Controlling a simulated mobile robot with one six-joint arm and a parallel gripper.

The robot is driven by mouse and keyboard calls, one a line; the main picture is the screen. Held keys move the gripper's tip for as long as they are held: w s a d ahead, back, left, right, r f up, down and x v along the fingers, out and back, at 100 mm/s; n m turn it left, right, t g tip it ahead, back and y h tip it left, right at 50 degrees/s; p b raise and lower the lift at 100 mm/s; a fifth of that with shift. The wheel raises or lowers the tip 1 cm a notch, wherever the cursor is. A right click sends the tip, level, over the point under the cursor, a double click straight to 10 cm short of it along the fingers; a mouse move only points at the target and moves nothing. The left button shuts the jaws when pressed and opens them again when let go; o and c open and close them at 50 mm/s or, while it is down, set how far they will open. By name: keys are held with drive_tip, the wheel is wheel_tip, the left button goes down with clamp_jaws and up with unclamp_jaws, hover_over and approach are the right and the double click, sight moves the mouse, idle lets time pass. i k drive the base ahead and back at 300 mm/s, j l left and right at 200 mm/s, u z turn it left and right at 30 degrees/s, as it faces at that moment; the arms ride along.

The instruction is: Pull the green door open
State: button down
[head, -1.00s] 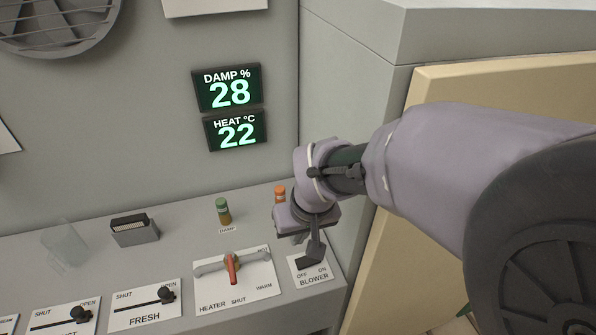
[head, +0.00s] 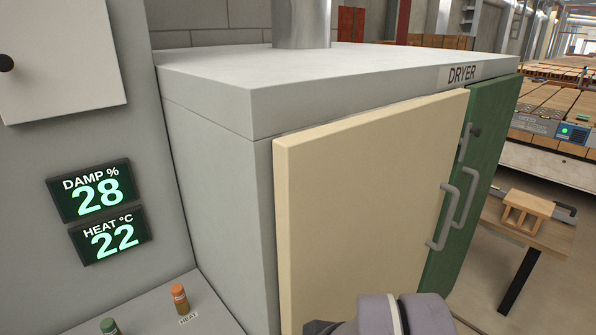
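The green door (head: 488,160) is the far right door on the front of the dryer, in the head view. It looks shut, flush under the dryer's top edge. Its grey bar handle (head: 470,198) stands near the seam with the cream door. A grey latch piece with a dark knob (head: 475,131) sits higher up on the green door. Part of my arm, a pale purple link, shows at the bottom edge, in front of the lower cream door. My gripper's fingers are out of the frame.
The cream door (head: 360,190) is beside the green one, with its own grey handle (head: 438,232). The dryer (head: 330,85) adjoins a panel with displays (head: 100,210) at left. A small table (head: 540,232) holding a hollow brick (head: 526,212) stands right of the green door; floor shows between.

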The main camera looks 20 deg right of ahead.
sight(492, 103)
drive_tip(key=z, duration=1.85)
drive_tip(key=i+l+z, duration=0.2)
drive_tip(key=i+l, duration=0.2)
drive_tip(key=i+l+z, duration=0.2)
drive_tip(key=i, duration=0.45)
drive_tip(key=k+l, duration=0.05)
drive_tip(key=l, duration=0.05)
